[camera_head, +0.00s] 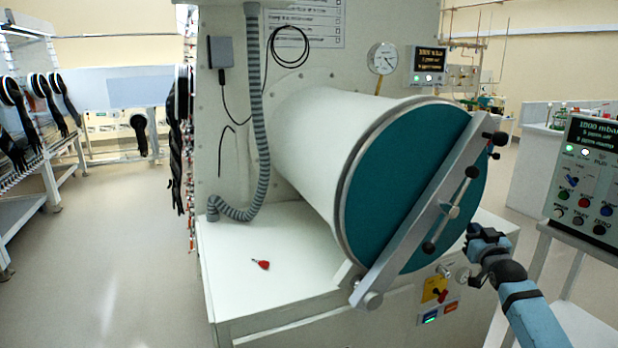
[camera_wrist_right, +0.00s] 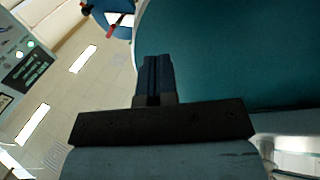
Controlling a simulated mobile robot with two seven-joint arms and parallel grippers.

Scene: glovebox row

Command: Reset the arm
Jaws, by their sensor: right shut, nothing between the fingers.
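My right gripper (camera_head: 474,235) is at the right side of the large teal round door (camera_head: 400,190), in front of its lower right edge. In the right wrist view its fingers (camera_wrist_right: 154,72) are together with nothing between them, and the teal door (camera_wrist_right: 235,50) fills the upper right. I cannot tell from the pictures whether the gripper touches the door. The blue right arm (camera_head: 538,318) comes in from the lower right. My left gripper does not show.
A diagonal metal bar (camera_head: 425,215) with black-knobbed handles crosses the door. Below are a yellow switch plate (camera_head: 434,290) and a valve. A red-handled key-like item (camera_head: 263,265) lies on the white ledge (camera_head: 300,285). A control panel (camera_head: 588,180) stands at right. Floor (camera_head: 110,260) at left is clear.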

